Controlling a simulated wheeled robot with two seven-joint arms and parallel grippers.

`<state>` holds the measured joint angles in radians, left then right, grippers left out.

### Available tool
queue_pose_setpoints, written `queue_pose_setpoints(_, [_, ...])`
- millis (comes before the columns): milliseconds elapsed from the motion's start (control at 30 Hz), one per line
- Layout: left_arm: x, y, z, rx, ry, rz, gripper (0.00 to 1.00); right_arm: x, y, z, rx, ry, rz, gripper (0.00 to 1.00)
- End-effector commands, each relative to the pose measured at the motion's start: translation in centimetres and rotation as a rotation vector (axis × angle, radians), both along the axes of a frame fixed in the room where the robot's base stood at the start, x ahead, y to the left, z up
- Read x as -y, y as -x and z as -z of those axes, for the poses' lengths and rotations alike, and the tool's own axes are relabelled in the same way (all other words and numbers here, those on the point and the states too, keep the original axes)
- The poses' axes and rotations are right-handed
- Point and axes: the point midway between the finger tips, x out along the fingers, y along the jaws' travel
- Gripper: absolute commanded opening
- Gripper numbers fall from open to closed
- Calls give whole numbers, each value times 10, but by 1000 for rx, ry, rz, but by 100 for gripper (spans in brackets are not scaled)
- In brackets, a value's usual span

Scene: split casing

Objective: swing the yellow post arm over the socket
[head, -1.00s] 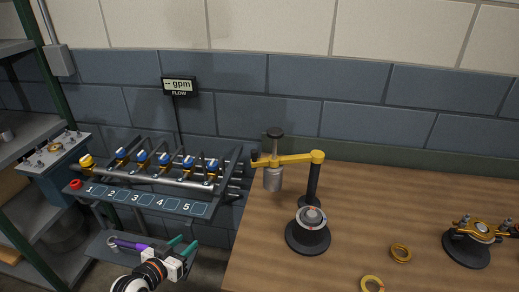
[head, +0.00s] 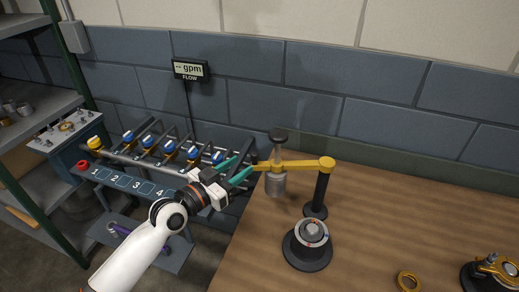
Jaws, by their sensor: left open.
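The yellow post arm (head: 304,164) reaches left from the top of a black post (head: 320,190) on the wooden table. My right gripper is not in view.
A yellow ring (head: 408,281) and a black-and-yellow fixture (head: 492,272) lie at the table's right front. A numbered valve rack (head: 125,182) with blue knobs stands left of the table, behind my left arm. Shelves (head: 40,115) are at far left.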

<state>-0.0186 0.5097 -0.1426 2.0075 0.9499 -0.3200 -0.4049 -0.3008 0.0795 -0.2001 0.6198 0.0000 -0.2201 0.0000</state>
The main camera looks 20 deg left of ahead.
Motion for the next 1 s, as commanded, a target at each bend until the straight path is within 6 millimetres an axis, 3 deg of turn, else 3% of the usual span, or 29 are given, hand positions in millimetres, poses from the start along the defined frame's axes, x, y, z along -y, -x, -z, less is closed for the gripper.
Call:
queue_pose_setpoints(200, [21,-40,-4,1,3,1,41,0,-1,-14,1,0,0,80])
queue_pose_setpoints(400, [32,-62,-2,0,1,1,41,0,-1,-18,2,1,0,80])
queue_pose_setpoints(800, [35,-68,0,0,-1,1,41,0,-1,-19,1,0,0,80])
queue_pose_setpoints(1000, [35,-68,0,-1,0,1,8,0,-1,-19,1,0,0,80])
